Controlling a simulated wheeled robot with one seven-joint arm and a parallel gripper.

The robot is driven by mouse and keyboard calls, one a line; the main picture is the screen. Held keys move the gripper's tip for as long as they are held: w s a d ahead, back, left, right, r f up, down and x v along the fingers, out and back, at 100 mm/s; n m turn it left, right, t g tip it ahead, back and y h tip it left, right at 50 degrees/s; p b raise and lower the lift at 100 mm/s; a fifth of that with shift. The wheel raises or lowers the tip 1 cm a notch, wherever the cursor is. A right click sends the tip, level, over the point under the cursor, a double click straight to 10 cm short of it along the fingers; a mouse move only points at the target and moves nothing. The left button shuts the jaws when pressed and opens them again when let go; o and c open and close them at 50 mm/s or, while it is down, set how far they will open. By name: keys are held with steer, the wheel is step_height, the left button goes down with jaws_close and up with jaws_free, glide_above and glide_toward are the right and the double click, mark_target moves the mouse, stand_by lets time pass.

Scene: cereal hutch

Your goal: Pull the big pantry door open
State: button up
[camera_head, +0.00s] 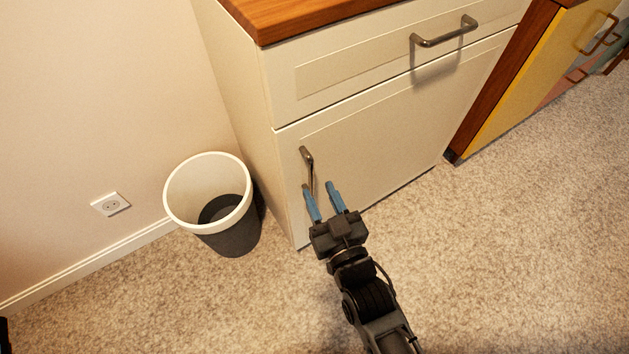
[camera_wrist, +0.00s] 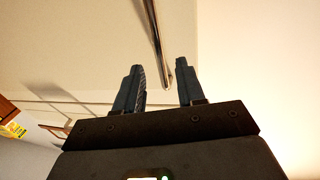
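The large cream pantry door (camera_head: 385,135) is the lower front of the cabinet and looks closed. Its upright metal handle (camera_head: 308,170) sits near the door's left edge. My gripper (camera_head: 319,187) is open, with its two blue fingers apart, close to the lower end of that handle. In the wrist view the handle (camera_wrist: 157,40) runs down toward the gap between the fingertips (camera_wrist: 158,68). I cannot tell whether the handle lies between the fingers in depth. Nothing is held.
A drawer (camera_head: 400,60) with a horizontal handle (camera_head: 444,32) is above the door, under a wooden top (camera_head: 300,15). A white and grey bin (camera_head: 232,232) stands left of the cabinet by the wall. A yellow cabinet front (camera_head: 530,75) is at right. Carpet (camera_head: 500,240) in front is clear.

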mark_target(312, 178)
steer(key=shift+x, duration=2.05)
steer(key=shift+c, duration=0.2)
jaws_close()
